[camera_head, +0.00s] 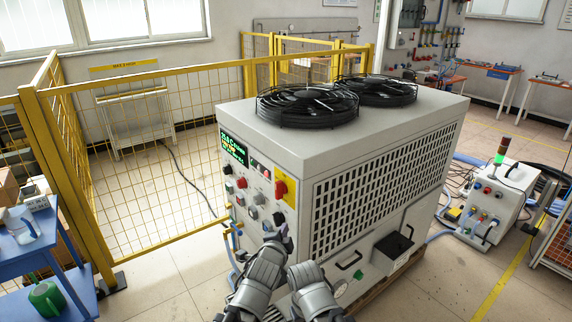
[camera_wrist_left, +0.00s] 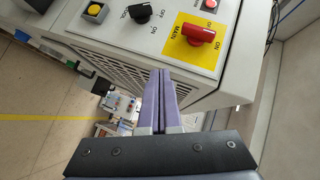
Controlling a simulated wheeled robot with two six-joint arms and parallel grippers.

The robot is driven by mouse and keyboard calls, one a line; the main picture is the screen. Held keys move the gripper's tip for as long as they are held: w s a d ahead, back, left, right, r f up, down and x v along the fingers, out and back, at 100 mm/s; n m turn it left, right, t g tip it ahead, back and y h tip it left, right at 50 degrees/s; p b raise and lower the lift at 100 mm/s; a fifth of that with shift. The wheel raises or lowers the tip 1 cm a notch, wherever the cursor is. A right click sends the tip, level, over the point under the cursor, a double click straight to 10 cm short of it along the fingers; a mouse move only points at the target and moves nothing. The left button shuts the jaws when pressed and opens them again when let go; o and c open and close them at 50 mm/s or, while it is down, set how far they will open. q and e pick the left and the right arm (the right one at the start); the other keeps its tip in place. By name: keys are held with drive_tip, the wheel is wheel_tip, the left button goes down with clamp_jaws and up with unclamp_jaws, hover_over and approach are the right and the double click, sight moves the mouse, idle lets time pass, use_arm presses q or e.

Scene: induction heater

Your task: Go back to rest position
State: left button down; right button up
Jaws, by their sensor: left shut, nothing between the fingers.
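The induction heater is a large pale grey cabinet (camera_head: 300,140) with two black fans on top. Its control panel carries a red main switch on a yellow plate (camera_head: 285,187), and the red handle (camera_wrist_left: 196,34) shows large in the left wrist view. My left gripper (camera_head: 284,232) is in front of the lower part of the panel, with its purple fingers (camera_wrist_left: 161,100) shut together and empty. In the wrist view the fingertips lie over the panel's edge, below the red handle; contact cannot be told. My right gripper is not visible.
A yellow mesh fence (camera_head: 130,165) stands behind and left of the cabinet. A blue cart (camera_head: 25,240) with a green watering can (camera_head: 47,300) is at the far left. A smaller grey unit (camera_head: 490,205) with cables stands right. Some floor in front is clear.

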use_arm(q)
drive_tip(key=s+a+f+n+g+y+p, duration=0.2)
drive_tip(key=s+a+f+n+g+y, duration=0.1)
drive_tip(key=s+f+n+g, duration=0.45)
drive_tip(key=s+a+f+n+g+p, duration=0.1)
drive_tip(key=s+n+g, duration=0.1)
drive_tip(key=s, duration=0.5)
drive_tip(key=s+a+f+n+g+y+p, duration=0.1)
drive_tip(key=s+f+n+g, duration=0.1)
drive_tip(key=s+g, duration=0.3)
drive_tip(key=shift+s+f+n, duration=0.25)
drive_tip(key=shift+s+n, duration=0.4)
drive_tip(key=shift+s, duration=0.5)
